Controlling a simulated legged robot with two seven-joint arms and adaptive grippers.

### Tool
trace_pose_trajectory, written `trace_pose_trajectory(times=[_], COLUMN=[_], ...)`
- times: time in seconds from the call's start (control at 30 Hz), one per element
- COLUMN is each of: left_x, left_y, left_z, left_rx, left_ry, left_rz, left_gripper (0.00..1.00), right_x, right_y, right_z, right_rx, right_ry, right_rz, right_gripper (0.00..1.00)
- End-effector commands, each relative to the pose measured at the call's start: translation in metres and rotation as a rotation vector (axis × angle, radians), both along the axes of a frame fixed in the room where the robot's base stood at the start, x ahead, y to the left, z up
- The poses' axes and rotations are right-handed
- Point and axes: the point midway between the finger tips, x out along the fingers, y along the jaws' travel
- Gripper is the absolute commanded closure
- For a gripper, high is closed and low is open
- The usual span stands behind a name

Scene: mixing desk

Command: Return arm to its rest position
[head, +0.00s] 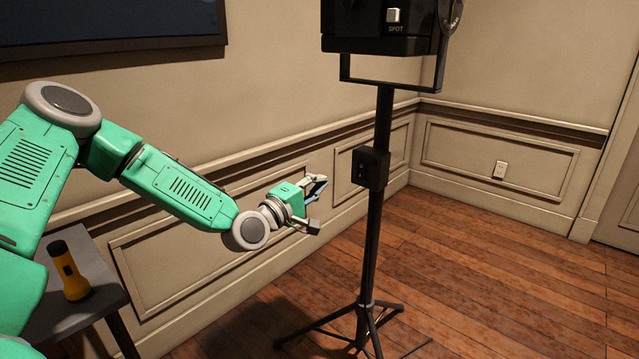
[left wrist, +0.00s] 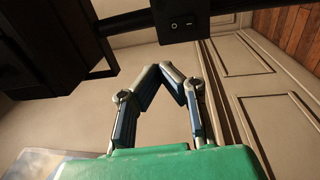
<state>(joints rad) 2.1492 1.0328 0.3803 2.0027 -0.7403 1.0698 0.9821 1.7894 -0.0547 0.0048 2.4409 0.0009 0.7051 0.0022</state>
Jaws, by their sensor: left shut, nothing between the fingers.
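My left arm (head: 180,187) is green with grey joints and reaches from the left across the head view. My left gripper (head: 318,186) is at its end, just left of the black switch box (head: 370,167) on a light stand, apart from it. In the left wrist view the fingers of the gripper (left wrist: 166,70) meet at their tips with nothing between them. The switch box (left wrist: 183,22) shows beyond the fingertips there, with a rocker switch on its face. My right gripper is in neither view.
The black stand (head: 374,235) carries a lamp housing (head: 380,28) and stands on tripod legs. A small grey table (head: 100,290) at the lower left holds a yellow flashlight (head: 69,270). Panelled walls are behind. The wooden floor (head: 480,290) on the right is clear.

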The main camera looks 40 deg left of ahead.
Motion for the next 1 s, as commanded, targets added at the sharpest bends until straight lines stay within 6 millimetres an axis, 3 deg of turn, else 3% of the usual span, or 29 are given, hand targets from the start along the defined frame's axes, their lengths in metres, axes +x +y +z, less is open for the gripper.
trace_pose_trajectory(times=[0.37,0.47,0.57,0.67,0.77,0.9,1.0], left_x=[0.000,-0.003,-0.015,-0.043,-0.084,-0.161,-0.226], left_y=[-0.005,-0.024,-0.061,-0.106,-0.142,-0.173,-0.180], left_z=[-0.003,-0.022,-0.063,-0.119,-0.174,-0.244,-0.284], left_rx=[0.009,0.054,0.154,0.302,0.467,0.714,0.903], left_ry=[0.010,0.068,0.186,0.343,0.500,0.710,0.853], left_rz=[-0.007,-0.040,-0.108,-0.208,-0.320,-0.503,-0.653], left_gripper=[1.00,1.00,1.00,1.00,1.00,1.00,1.00], right_x=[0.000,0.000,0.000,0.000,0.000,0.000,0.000], right_y=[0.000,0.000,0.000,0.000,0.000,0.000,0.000], right_z=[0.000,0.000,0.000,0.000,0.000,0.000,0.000], right_rx=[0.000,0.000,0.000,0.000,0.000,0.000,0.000], right_ry=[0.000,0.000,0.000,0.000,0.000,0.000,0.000], right_rz=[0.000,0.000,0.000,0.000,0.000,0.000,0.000], right_gripper=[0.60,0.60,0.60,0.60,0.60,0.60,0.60])
